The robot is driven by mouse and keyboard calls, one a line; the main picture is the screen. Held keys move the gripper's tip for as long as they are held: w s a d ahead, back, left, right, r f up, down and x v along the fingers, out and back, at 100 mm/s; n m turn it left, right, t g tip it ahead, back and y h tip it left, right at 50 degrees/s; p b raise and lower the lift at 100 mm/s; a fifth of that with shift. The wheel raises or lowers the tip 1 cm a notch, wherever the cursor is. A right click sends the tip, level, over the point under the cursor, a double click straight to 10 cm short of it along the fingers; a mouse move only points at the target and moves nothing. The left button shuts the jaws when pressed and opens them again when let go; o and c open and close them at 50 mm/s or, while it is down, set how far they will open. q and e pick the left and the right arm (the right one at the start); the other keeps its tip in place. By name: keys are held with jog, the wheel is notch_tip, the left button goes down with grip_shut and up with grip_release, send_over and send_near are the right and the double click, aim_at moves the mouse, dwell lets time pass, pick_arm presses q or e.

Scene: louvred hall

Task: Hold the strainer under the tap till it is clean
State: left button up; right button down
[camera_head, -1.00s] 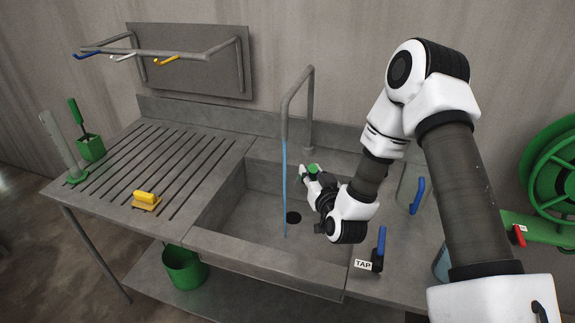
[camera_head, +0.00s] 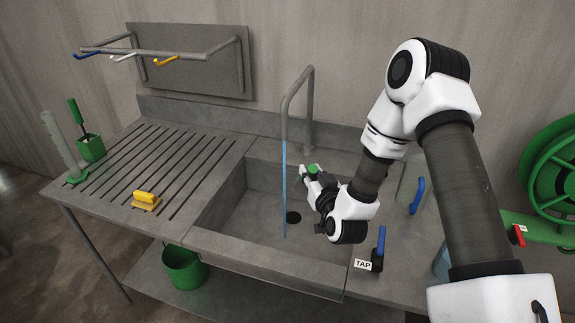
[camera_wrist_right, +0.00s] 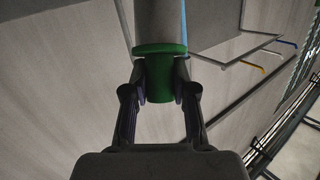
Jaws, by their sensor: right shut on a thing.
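My right gripper (camera_wrist_right: 160,95) is shut on a grey cylinder with a green collar, which I take to be the strainer (camera_wrist_right: 159,28). In the head view only a green part of it (camera_head: 313,169) shows clearly, over the sink's right side. The tap (camera_head: 298,95) runs a thin blue water stream (camera_head: 285,185) straight down into the sink (camera_head: 235,228). The strainer's green part is right of the stream in the head view. A strip of blue shows beside the cylinder in the wrist view; I cannot tell whether they touch. Any dirt is not visible. My left gripper is not in view.
A blue tap lever (camera_head: 381,243) stands upright by the TAP label. A green bucket (camera_head: 184,268) sits below. A hose reel is at right.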

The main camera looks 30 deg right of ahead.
jog(key=shift+s+r+p, duration=0.3)
jog(key=shift+r, duration=0.1)
jog(key=s+r+p, duration=0.1)
jog(key=s, duration=0.1)
jog(key=s+r+p, duration=0.2)
jog(key=shift+s+a, duration=0.15)
